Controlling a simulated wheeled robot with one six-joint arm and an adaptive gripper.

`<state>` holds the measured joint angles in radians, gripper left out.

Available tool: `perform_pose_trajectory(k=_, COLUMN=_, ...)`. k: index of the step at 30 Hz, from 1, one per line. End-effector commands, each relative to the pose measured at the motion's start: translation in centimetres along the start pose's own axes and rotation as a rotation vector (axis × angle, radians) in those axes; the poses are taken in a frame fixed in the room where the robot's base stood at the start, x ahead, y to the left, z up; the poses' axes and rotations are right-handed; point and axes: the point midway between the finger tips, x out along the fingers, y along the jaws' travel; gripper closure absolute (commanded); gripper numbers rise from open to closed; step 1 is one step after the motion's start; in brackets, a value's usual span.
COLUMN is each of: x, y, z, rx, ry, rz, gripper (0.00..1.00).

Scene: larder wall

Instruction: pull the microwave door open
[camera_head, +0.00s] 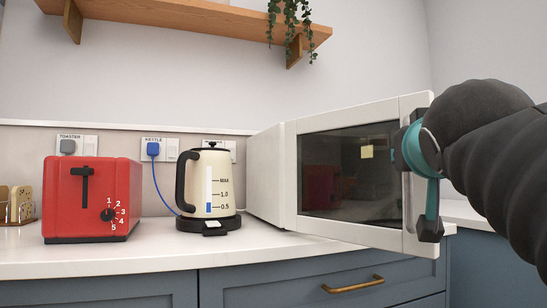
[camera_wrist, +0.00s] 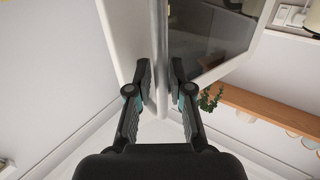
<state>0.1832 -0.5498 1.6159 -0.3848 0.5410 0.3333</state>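The white microwave (camera_head: 265,172) stands on the counter. Its door, with a dark glass window (camera_head: 350,175), faces me. The door's right end juts past the counter's front edge, so it looks partly swung out; any opening behind it is hidden. The upright handle is on the door's right side and partly covered by my arm in the head view. In the wrist view the pale handle bar (camera_wrist: 160,35) runs between the fingers of my gripper (camera_wrist: 161,76), which are closed in on both sides of it. In the head view the fingers are mostly hidden behind my wrist.
A red toaster (camera_head: 90,200) and a cream kettle (camera_head: 208,178) stand left of the microwave. A blue cord (camera_head: 158,185) runs to a wall socket. A wooden shelf (camera_head: 200,14) with a hanging plant (camera_head: 290,15) is above. A drawer with a brass handle (camera_head: 352,285) lies below the counter.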

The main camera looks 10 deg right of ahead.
Motion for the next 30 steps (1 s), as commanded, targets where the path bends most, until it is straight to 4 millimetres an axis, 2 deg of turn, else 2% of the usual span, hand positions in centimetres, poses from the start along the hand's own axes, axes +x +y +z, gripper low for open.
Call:
perform_pose_trajectory(k=9, x=0.0, y=-0.2, z=-0.1, rx=0.001, ry=0.003, rz=-0.005, gripper=0.62)
perform_pose_trajectory(k=13, x=-0.6, y=-0.2, z=-0.1, rx=0.001, ry=0.003, rz=-0.006, gripper=0.62)
perform_pose_trajectory(k=22, x=-5.1, y=-0.3, z=-0.1, rx=0.001, ry=0.006, rz=-0.01, gripper=0.62)
perform_pose_trajectory(k=30, x=-7.0, y=-0.2, z=0.0, rx=0.0, ry=0.002, rz=-0.008, gripper=0.62)
